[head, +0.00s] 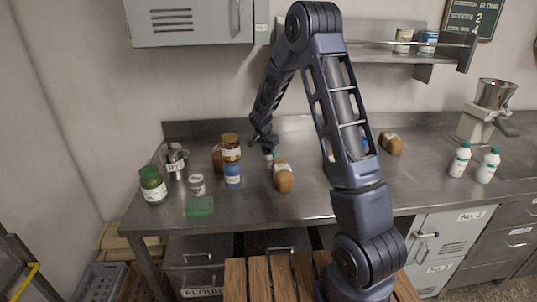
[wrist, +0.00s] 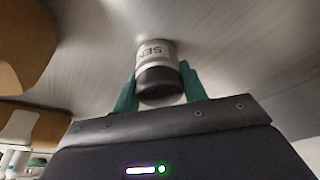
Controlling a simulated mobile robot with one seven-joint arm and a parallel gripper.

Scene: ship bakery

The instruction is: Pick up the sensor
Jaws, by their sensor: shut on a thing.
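The sensor (wrist: 157,68) is a short cylinder with a pale label reading "SEN" and a dark end, in the upper middle of the wrist view. My gripper (wrist: 160,88) has its green fingers on both sides of it, shut on it. In the head view my gripper (head: 268,153) is low over the steel counter (head: 330,200), left of the middle. There the sensor is too small and too covered to make out clearly. I cannot tell whether it touches the counter.
Two white bottles (head: 460,162) stand far right.

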